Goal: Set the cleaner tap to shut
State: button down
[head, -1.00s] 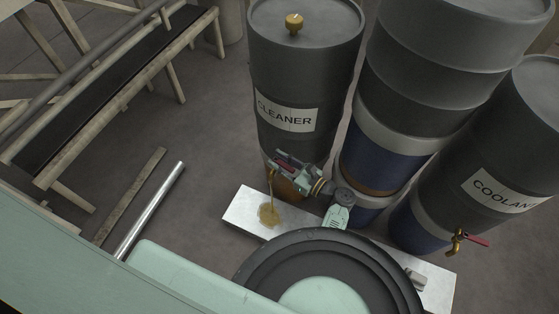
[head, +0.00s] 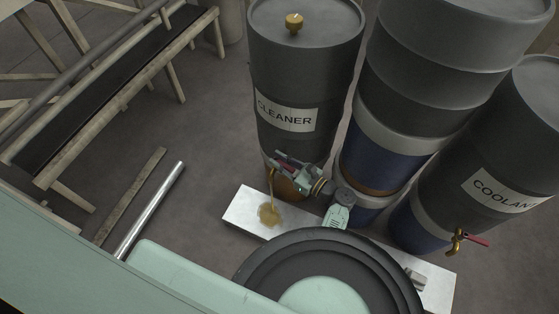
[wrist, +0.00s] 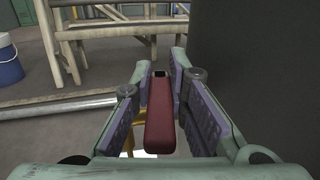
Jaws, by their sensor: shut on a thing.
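The dark grey drum labelled CLEANER (head: 305,70) stands upright in the head view. Its tap is low on the front, mostly hidden by my gripper (head: 288,167). The red tap handle (wrist: 160,118) lies lengthwise between my finger pads in the wrist view, and my gripper is shut on it. A thin yellow-brown stream (head: 272,192) falls from the tap. It ends in a brown puddle (head: 269,214) on the pale metal tray (head: 242,208).
A COOLANT drum (head: 495,150) with its own brass tap (head: 457,241) and red handle stands to the right. A blue-banded drum (head: 385,155) stands between. A metal pipe (head: 150,210) and a wooden plank lie on the floor left, near a wooden-legged frame. A blue bucket (wrist: 10,65) shows in the wrist view.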

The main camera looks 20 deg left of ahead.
jog(key=shift+w+n+g, duration=0.2)
jog(key=shift+n+g, duration=0.4)
jog(key=shift+g, duration=0.2)
jog(key=shift+n+g+y+b, duration=0.4)
jog(key=shift+n+g, duration=0.3)
jog(key=shift+g, duration=0.5)
jog(key=c, duration=1.8)
grip_release()
jog(key=shift+c, duration=0.2)
jog(key=shift+d, duration=0.15)
jog(key=d, duration=1.1)
jog(key=shift+s+d, duration=0.15)
jog(key=shift+d, duration=0.25)
